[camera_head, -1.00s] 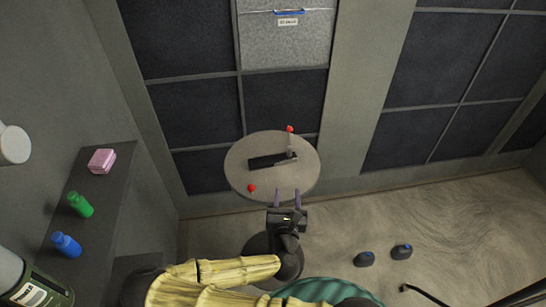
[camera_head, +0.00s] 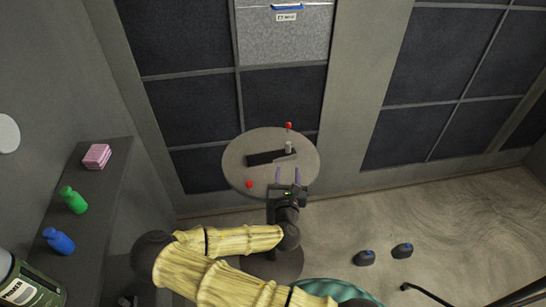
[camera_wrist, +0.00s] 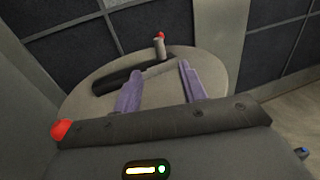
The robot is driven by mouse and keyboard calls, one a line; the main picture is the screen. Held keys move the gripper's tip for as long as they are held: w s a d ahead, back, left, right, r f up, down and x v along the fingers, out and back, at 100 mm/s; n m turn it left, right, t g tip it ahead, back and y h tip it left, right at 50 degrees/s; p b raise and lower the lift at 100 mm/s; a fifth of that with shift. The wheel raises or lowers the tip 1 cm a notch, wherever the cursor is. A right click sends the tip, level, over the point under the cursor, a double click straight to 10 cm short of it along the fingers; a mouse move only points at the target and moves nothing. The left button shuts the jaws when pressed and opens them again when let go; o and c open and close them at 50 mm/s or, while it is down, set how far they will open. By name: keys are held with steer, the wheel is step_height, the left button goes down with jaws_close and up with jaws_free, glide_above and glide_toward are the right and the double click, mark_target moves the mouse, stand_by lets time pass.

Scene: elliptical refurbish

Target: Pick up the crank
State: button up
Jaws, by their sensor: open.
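A dark elongated part, apparently the crank (camera_head: 262,158), lies on the round grey table (camera_head: 240,172). It has a lighter grey section at its right end. In the wrist view the dark part (camera_wrist: 112,86) lies beyond my fingers, partly hidden by the left one. My gripper (camera_head: 288,170) is open and empty, with its two purple fingers over the near side of the table, pointing towards the dark part but apart from it.
A red knob (camera_head: 249,184) is at the table's near-left edge. A panelled wall stands behind the table. Two dark blue-topped items lie on the floor at right.

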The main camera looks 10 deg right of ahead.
mark_target(289, 148)
steer(key=shift+p+x, duration=0.3)
steer(key=shift+x, duration=2.1)
steer(key=p+x, duration=0.1)
steer(key=x, duration=0.4)
steer(key=shift+w, duration=0.4)
steer(key=shift+d, duration=0.15)
steer(key=shift+s, duration=0.15)
steer(key=shift+r, duration=0.1)
jaws_close()
